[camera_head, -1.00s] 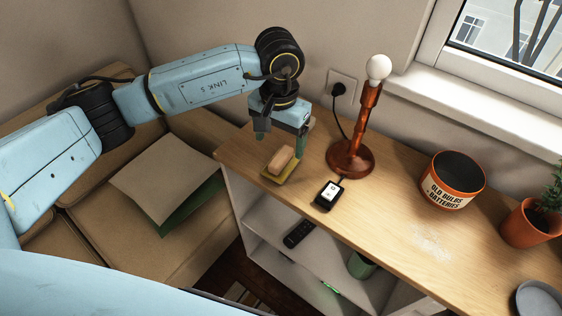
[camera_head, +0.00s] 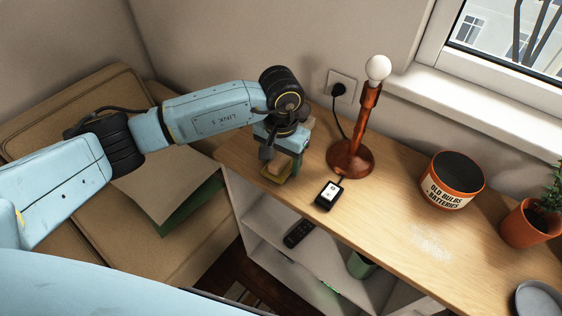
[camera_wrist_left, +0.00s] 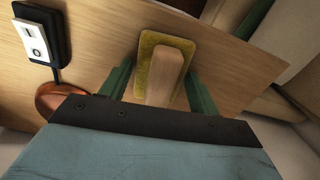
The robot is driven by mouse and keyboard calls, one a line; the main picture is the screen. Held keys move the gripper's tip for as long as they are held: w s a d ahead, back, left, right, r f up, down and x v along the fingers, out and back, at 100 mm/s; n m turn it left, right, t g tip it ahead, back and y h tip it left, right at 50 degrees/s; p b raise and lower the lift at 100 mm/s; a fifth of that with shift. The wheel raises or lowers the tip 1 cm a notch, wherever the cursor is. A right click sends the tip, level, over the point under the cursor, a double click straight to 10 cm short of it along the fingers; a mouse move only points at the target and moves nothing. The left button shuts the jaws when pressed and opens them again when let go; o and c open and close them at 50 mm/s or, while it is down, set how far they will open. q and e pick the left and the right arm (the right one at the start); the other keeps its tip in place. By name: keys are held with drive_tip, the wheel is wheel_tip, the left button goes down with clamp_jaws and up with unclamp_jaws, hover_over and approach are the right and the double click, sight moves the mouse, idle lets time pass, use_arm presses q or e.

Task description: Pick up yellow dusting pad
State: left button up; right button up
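The yellow dusting pad (camera_head: 270,178) lies on the wooden counter near its left end, with a tan wooden block-shaped handle on top. In the left wrist view the pad (camera_wrist_left: 148,45) shows its yellow rim around the handle (camera_wrist_left: 166,75). My left gripper (camera_head: 281,166) is lowered over the pad and partly hides it. In the left wrist view its green fingers (camera_wrist_left: 158,88) are open, one on each side of the handle, with small gaps visible. My right gripper is not in view.
An orange battery bin (camera_head: 451,181) and a potted plant (camera_head: 530,222) are farther right. The counter's front edge is close to the pad.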

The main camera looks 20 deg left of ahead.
sight(281, 156)
use_arm(q)
drive_tip(key=c, duration=0.6)
wheel_tip(281, 156, up, 10)
